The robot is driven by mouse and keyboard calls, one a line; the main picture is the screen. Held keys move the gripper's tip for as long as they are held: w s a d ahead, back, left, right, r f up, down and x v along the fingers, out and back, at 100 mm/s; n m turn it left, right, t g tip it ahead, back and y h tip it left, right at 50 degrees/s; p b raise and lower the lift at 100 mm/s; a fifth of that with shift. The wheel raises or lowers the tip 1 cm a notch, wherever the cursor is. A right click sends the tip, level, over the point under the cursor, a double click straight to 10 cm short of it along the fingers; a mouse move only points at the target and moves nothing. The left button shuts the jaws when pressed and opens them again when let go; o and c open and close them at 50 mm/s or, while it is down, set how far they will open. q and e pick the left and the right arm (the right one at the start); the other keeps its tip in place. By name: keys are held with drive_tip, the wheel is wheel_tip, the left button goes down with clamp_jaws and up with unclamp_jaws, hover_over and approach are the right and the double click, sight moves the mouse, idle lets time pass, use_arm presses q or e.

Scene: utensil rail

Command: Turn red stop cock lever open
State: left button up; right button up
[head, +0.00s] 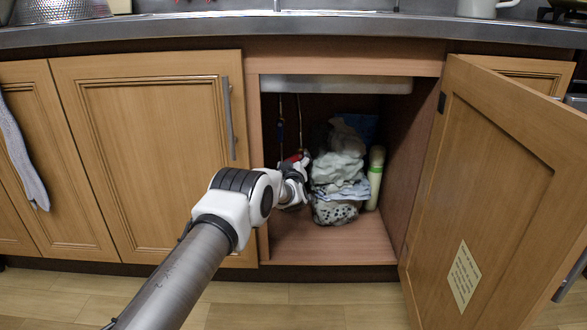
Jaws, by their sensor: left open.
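The cupboard under the sink is open, and two thin pipes hang down in its left part. A small red part (296,157), which looks like the stop cock lever, shows just above my left gripper (299,180). My left arm reaches from the bottom left into the opening, and the gripper is open close to the red part. My gripper and wrist hide what lies behind them, so I cannot tell whether they touch it or how the lever is turned. My right gripper is not in view.
A pile of cloths or bags (341,165) stands right of my gripper, with a pale green bottle (375,176) beside it. The open door (510,190) stands out at the right. The front of the cupboard floor (325,243) is clear.

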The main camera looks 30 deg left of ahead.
use_arm(q)
drive_tip(key=shift+w+a+r, duration=0.1)
drive_tip(key=shift+w, duration=0.1)
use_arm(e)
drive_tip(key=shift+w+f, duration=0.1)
use_arm(q)
drive_tip(key=c, duration=0.9)
drive_tip(key=shift+n, duration=0.3)
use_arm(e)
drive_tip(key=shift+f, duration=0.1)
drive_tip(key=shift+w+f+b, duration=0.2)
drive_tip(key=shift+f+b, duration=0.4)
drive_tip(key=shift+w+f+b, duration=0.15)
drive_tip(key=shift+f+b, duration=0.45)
use_arm(q)
drive_tip(key=shift+w+d+f+n, duration=0.15)
drive_tip(key=shift+d+f+n, duration=0.15)
drive_tip(key=shift+n, duration=1.6)
drive_tip(key=shift+w+d+f+n, duration=0.15)
drive_tip(key=shift+d+f+n, duration=0.1)
drive_tip(key=shift+n, duration=1.65)
drive_tip(key=shift+w+d+f+n, duration=0.15)
drive_tip(key=shift+d+f+n, duration=0.15)
drive_tip(key=shift+n, duration=1.6)
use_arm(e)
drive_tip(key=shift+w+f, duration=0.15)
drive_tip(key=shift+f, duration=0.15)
use_arm(q)
drive_tip(key=shift+b, duration=0.3)
